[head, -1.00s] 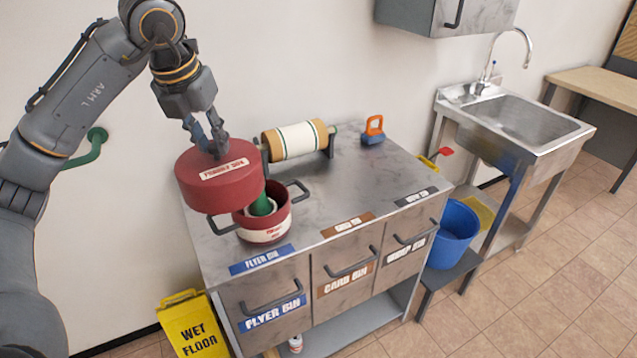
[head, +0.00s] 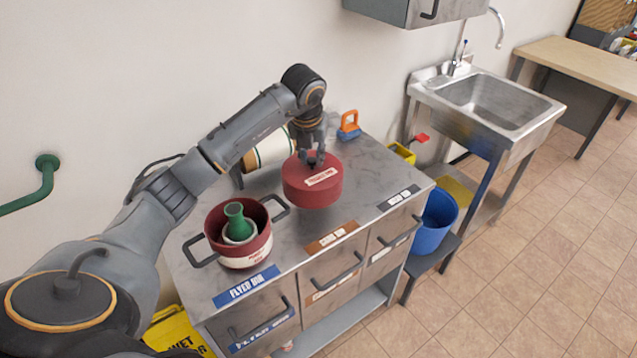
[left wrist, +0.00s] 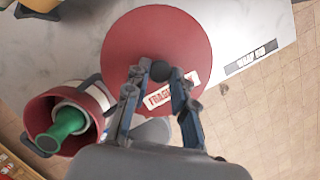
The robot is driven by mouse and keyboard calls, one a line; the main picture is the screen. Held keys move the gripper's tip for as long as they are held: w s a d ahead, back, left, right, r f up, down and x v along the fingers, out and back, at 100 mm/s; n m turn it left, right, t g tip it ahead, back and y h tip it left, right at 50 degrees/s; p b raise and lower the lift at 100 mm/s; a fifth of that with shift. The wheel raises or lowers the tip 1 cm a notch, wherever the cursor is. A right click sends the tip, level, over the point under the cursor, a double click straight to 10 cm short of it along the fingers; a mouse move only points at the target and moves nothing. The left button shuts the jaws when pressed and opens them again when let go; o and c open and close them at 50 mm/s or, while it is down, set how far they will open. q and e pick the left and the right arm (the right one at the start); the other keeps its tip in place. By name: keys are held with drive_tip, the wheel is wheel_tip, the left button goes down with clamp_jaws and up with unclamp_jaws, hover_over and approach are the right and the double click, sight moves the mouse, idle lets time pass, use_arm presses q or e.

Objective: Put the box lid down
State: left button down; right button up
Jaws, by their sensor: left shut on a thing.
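The red round box lid (head: 313,185) has a pale label and a dark knob on top. My left gripper (head: 313,158) is shut on the knob; in the left wrist view the gripper (left wrist: 160,75) covers the middle of the lid (left wrist: 150,35). The lid is level, over the right-hand part of the counter top; I cannot tell whether it touches the surface. The open red box (head: 262,238) stands on the counter to the left, with a green bottle-like thing (head: 237,222) inside. The box also shows in the left wrist view (left wrist: 38,112). My right gripper is not in view.
The marble counter (head: 385,172) has bare surface right of the lid. A white and tan roller (head: 268,152) and an orange and blue tool (head: 348,126) stand at the back. A sink (head: 490,100) and blue bucket (head: 437,222) are to the right.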

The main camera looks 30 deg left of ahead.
sight(312, 164)
use_arm(q)
wheel_tip(312, 164, down, 3)
drive_tip(key=shift+s+p, duration=0.1)
drive_tip(key=shift+p, duration=0.2)
wheel_tip(312, 164, down, 4)
drive_tip(key=shift+r+p, duration=0.2)
drive_tip(key=shift+p, duration=0.3)
drive_tip(key=shift+f+b, duration=0.25)
drive_tip(key=shift+b, duration=0.05)
drive_tip(key=c, duration=1.1)
unclamp_jaws()
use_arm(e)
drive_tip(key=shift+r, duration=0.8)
use_arm(q)
drive_tip(key=shift+r, duration=0.1)
